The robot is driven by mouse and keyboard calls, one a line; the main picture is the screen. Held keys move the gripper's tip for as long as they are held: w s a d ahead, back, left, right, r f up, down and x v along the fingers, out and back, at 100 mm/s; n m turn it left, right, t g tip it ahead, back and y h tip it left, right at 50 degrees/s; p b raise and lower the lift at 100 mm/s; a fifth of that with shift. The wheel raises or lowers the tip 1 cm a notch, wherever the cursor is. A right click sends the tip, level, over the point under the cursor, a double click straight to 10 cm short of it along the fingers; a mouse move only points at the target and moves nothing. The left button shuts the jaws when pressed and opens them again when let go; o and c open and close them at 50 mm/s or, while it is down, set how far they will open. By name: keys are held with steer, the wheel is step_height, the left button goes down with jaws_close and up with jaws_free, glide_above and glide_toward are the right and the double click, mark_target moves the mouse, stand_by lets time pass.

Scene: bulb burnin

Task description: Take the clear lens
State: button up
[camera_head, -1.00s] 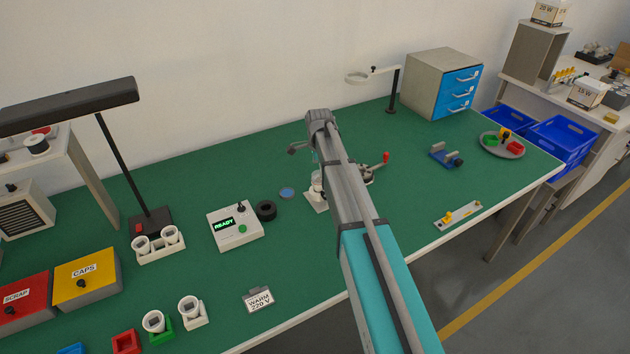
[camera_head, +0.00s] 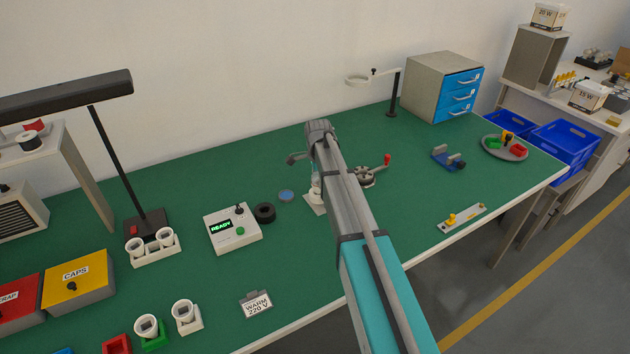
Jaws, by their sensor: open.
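I cannot pick out the clear lens with certainty. A small bluish disc (camera_head: 286,196) lies flat on the green bench, left of my arm; I cannot tell whether it is a lens. My gripper (camera_head: 302,158) is mostly hidden behind my own arm. One dark finger shows at its left, above and behind the disc, apart from it. It is open, and I see nothing held in it. A pale, see-through piece (camera_head: 316,181) on a white stand (camera_head: 314,203) is partly covered by my arm.
A black ring (camera_head: 265,212) and a READY box (camera_head: 233,231) stand left of the disc. A round fixture with a red knob (camera_head: 387,159) is right of my arm. A ring on a stand (camera_head: 357,79) and a drawer cabinet (camera_head: 426,83) are behind.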

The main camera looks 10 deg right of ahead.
steer(key=c, duration=0.6)
steer(key=shift+s, duration=0.1)
steer(key=shift+c, duration=0.2)
steer(key=shift+r+p, duration=0.25)
steer(key=shift+p, duration=0.05)
steer(key=shift+c, duration=1)
steer(key=shift+r+p, duration=0.85)
steer(key=shift+r, duration=0.1)
steer(key=s+d+r+p, duration=0.1)
steer(key=s+r+p, duration=0.2)
steer(key=s, duration=0.1)
steer(key=s+d+r+p, duration=0.1)
steer(key=s+r+p, duration=0.3)
steer(key=s, duration=0.1)
steer(key=s+d+r+p, duration=0.1)
steer(key=s+r+p, duration=0.2)
steer(key=s, duration=0.1)
steer(key=shift+s+d+r+p, duration=0.2)
steer(key=shift+d+r+p, duration=0.1)
steer(key=shift+d+p, duration=0.05)
steer(key=shift+r, duration=0.2)
